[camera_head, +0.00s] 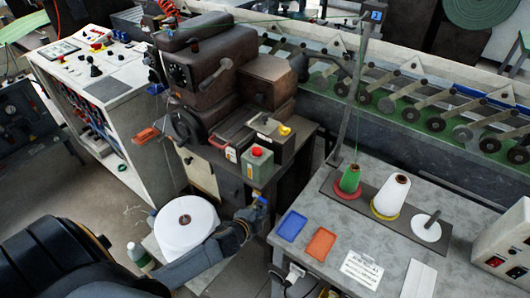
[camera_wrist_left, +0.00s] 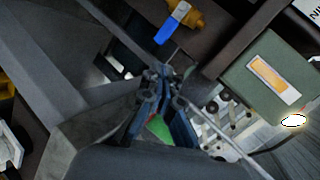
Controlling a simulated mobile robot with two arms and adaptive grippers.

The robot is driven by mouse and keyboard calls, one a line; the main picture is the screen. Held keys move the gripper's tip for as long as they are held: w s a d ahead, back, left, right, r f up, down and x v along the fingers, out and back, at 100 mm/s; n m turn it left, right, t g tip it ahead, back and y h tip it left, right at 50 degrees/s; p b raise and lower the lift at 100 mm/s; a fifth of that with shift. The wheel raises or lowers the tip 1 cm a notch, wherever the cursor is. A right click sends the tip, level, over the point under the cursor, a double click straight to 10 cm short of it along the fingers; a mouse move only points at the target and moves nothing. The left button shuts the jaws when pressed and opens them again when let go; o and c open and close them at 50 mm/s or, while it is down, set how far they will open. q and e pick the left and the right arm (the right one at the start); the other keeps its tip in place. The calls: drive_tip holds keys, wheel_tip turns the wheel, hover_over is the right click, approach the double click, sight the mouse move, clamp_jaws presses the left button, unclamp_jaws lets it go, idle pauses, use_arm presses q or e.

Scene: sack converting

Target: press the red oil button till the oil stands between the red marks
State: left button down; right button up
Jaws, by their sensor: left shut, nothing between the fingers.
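The red oil button (camera_head: 257,152) sits on top of a small green box (camera_head: 258,168) at the front of the brown machine. In the left wrist view the green box (camera_wrist_left: 247,68) is at the upper right, with an amber window (camera_wrist_left: 273,78) framed in white on its face. I cannot make out red marks or an oil level there. My left gripper (camera_head: 258,208) is shut and empty, below the box and apart from the button. Its dark fingers show in the left wrist view (camera_wrist_left: 165,85). My right gripper is not in view.
A brass valve (camera_wrist_left: 188,18) with a blue lever (camera_wrist_left: 173,22) is close to my left gripper. A grey table (camera_head: 335,230) with thread cones and blue and orange trays stands to the right. A white roll (camera_head: 187,222) is to the left, beside my left arm.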

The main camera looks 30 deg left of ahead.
use_arm(q)
drive_tip(key=w+d+r+m+t+h, duration=0.1)
drive_tip(key=w+r+m+h, duration=0.25)
drive_tip(key=r+m, duration=0.4)
drive_tip(key=w+d+r+m+h+p, duration=0.1)
drive_tip(key=w+r+m+h, duration=0.1)
drive_tip(key=w+r+m, duration=0.4)
drive_tip(key=w+d+r+m+t+h, duration=0.1)
drive_tip(key=w+r+m+h, duration=0.15)
drive_tip(key=r+m, duration=0.6)
drive_tip(key=s+a+r+m+g+y, duration=0.1)
drive_tip(key=a+r+m+g, duration=0.2)
drive_tip(key=a+m, duration=0.2)
drive_tip(key=s+a+r+m+g+y+p, duration=0.1)
drive_tip(key=s+a+r+m+g, duration=0.1)
drive_tip(key=a+m, duration=0.3)
drive_tip(key=r+m+g, duration=0.1)
drive_tip(key=m, duration=0.3)
drive_tip(key=shift+a+r+m+y, duration=0.35)
drive_tip(key=shift+a+m+y, duration=0.05)
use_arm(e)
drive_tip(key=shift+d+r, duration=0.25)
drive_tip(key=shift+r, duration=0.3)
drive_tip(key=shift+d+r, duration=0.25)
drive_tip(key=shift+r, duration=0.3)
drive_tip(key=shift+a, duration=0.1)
